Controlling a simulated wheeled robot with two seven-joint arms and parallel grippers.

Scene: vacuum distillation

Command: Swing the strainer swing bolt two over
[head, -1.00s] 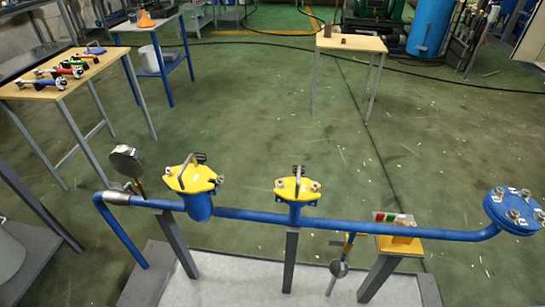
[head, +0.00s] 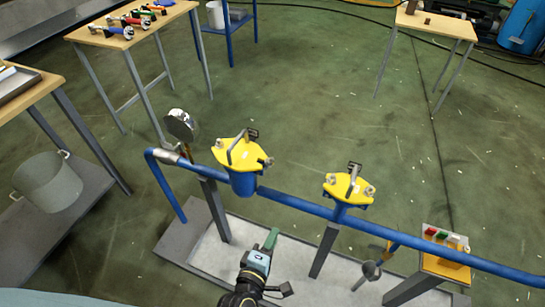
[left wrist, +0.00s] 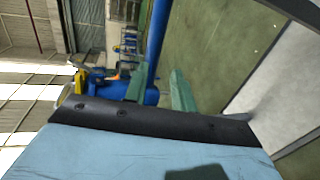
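Two blue housings with yellow lids sit on the blue pipe: a larger one (head: 242,158) at left and a smaller one (head: 348,188) to its right. Each lid has metal bolts and a dark handle or clamp on top. Bolts show on the larger lid at its left rim (head: 220,143) and right rim (head: 267,163); I cannot tell which is number two. My left gripper (head: 271,238) is below and right of the larger housing, pointing up, apart from it. In the left wrist view its two green fingers (left wrist: 159,84) are apart with nothing held. My right gripper is not in view.
The blue pipe (head: 295,202) runs across above a grey tray (head: 215,252). A round gauge (head: 181,124) stands left of the larger housing. A small box with coloured buttons (head: 445,240) is at right. Tables (head: 125,35) stand behind; open floor lies between.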

